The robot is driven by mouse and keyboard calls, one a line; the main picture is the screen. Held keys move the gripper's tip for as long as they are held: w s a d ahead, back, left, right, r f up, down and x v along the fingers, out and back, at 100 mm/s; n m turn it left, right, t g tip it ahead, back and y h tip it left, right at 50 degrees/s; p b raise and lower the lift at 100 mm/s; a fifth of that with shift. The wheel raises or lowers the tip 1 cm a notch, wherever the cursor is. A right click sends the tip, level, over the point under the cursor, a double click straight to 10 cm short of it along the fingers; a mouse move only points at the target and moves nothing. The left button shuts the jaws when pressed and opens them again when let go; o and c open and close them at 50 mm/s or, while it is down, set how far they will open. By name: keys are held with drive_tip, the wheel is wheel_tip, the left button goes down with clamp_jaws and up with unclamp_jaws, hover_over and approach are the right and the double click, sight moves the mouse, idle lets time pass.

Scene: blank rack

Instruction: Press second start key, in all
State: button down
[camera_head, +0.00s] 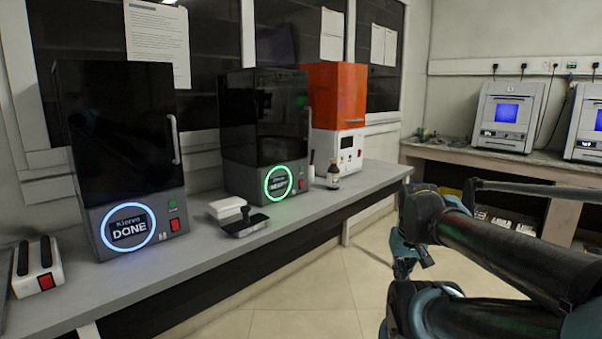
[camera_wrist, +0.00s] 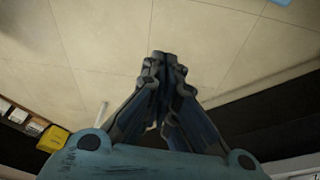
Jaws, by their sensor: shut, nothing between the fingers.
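Two dark-fronted machines stand on the grey bench in the head view. The left machine (camera_head: 120,140) has a blue-lit ring reading DONE (camera_head: 128,228), with a small green button (camera_head: 172,205) and a red switch (camera_head: 175,225) beside it. The second machine (camera_head: 260,120) has a green-lit ring (camera_head: 278,183), its word too small to read surely, with a small green button (camera_head: 300,170) and a red switch (camera_head: 301,184). My gripper (camera_head: 404,268) hangs right of the bench, apart from both machines. In the wrist view my gripper (camera_wrist: 166,60) is shut and empty above the floor tiles.
An orange and white machine (camera_head: 335,95) stands behind the second one. A small bottle (camera_head: 333,176), a white box (camera_head: 227,208), a dark tray (camera_head: 245,226) and a white device with a red switch (camera_head: 38,267) sit on the bench (camera_head: 180,262). Open floor (camera_head: 320,285) lies in front.

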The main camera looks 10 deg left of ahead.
sight(301, 169)
drive_tip(key=w+a+r+n+t, duration=0.1)
drive_tip(key=w+a+r, duration=0.15)
drive_tip(key=w, duration=0.45)
drive_tip(key=w+a+r+t, duration=0.1)
drive_tip(key=w+r, duration=0.3)
drive_tip(key=w, duration=0.3)
drive_tip(key=w+a+r+n+t+y, duration=0.1)
drive_tip(key=w+a+r, duration=0.1)
drive_tip(key=w+a, duration=0.4)
drive_tip(key=w+a+r+n+t+y, duration=0.1)
drive_tip(key=w+a, duration=0.6)
drive_tip(key=w, duration=0.9)
drive_tip(key=w+a+r+n+t+y, duration=0.1)
drive_tip(key=w+a+r+t, duration=0.2)
drive_tip(key=w+a, duration=0.3)
drive_tip(key=w, duration=0.5)
drive_tip(key=shift+a+y, duration=0.3)
drive_tip(key=shift+y, duration=0.1)
drive_tip(key=shift+w+a, duration=0.1)
drive_tip(key=shift+w, duration=0.1)
drive_tip(key=w+a, duration=0.5)
drive_tip(key=a, duration=0.1)
drive_tip(key=shift+a, duration=0.4)
drive_tip(key=shift+w+a, duration=0.1)
drive_tip(key=shift+w, duration=0.1)
drive_tip(key=shift+w+a+r, duration=0.1)
drive_tip(key=shift+w+a, duration=0.1)
